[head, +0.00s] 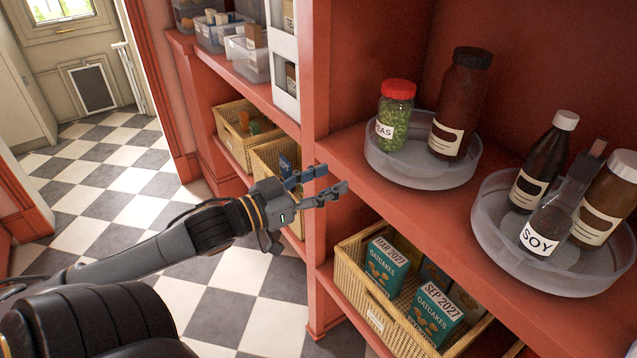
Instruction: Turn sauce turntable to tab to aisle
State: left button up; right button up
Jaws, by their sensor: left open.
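The sauce turntable (488,232) is a clear round tray with a raised rim on the red shelf at the right. On it stand a clear bottle labelled SOY (545,228), a dark bottle with a white cap (540,165) and a brown bottle with a white cap (606,200). I cannot make out a tab on its rim. My left gripper (333,179) is open and empty at the shelf's front post, left of both turntables and apart from the sauce one. My right gripper is not in view.
A second clear turntable (385,170) holds a red-lidded jar of green peas (395,115) and a dark brown jar (460,105). Below, a wicker basket (352,250) holds oatcakes boxes (386,265). The checkered floor (120,185) at the left is clear.

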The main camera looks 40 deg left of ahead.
pick_arm(q)
jog(key=shift+s+a, duration=0.2)
jog(key=shift+s, duration=0.4)
